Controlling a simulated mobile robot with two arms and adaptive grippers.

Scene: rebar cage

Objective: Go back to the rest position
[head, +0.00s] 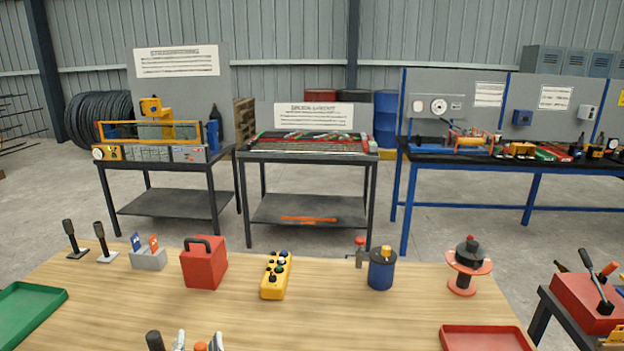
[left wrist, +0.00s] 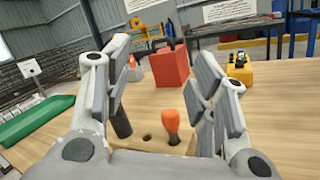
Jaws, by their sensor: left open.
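My left gripper (head: 198,342) shows only by its fingertips at the bottom edge of the head view. In the left wrist view the left gripper (left wrist: 163,62) has its two grey fingers spread wide, with nothing held between them. An orange handle (left wrist: 170,122) stands upright beyond the palm, between the fingers and apart from them. A black handle (left wrist: 121,122) is partly hidden by the left finger. Both seem to stand in a wooden holder (left wrist: 150,145) with a hole. My right gripper shows in neither view.
On the wooden table stand a red box (head: 204,265), a yellow control box (head: 276,276), a blue can (head: 381,271) and a red spool (head: 466,268). A green tray (head: 28,312) is at left, a red tray (head: 485,339) at right. Bare wood lies in the front middle.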

